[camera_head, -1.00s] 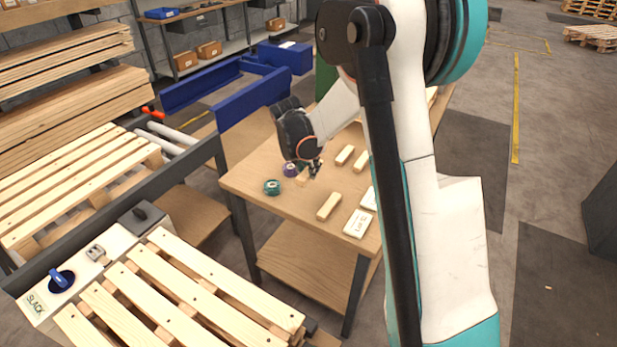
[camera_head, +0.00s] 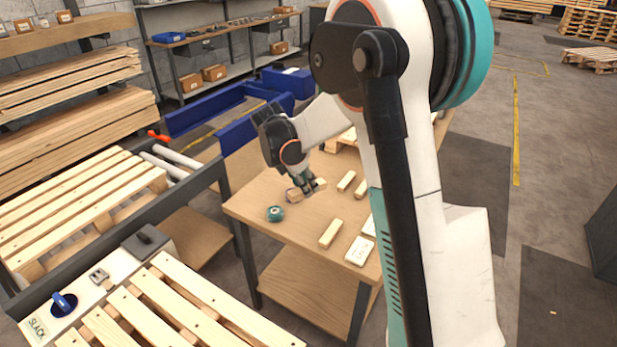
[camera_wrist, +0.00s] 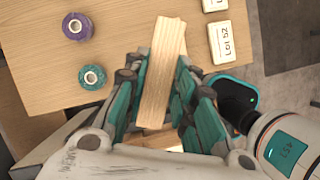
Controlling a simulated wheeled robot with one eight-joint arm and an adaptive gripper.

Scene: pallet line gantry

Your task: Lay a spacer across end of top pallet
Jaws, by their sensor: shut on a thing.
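My gripper (camera_head: 306,186) is over the wooden table and shut on a pale wooden spacer (camera_wrist: 161,72). In the wrist view the spacer lies lengthwise between the teal fingers, its far end sticking out past them. In the head view its ends show on either side of the fingers; I cannot tell how far it is above the table. Other spacers (camera_head: 330,234) (camera_head: 346,181) lie on the table to the right. A slatted pallet (camera_head: 185,305) is at the lower left, in front of the table; another pallet (camera_head: 75,205) is farther left.
The table (camera_head: 262,208) also bears a teal tape roll (camera_head: 275,214), a purple roll (camera_wrist: 76,26) and white labelled blocks (camera_head: 360,250). A control box marked SLACK (camera_head: 85,290) and dark rails stand between the pallets. Blue guards (camera_head: 255,128) stand behind.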

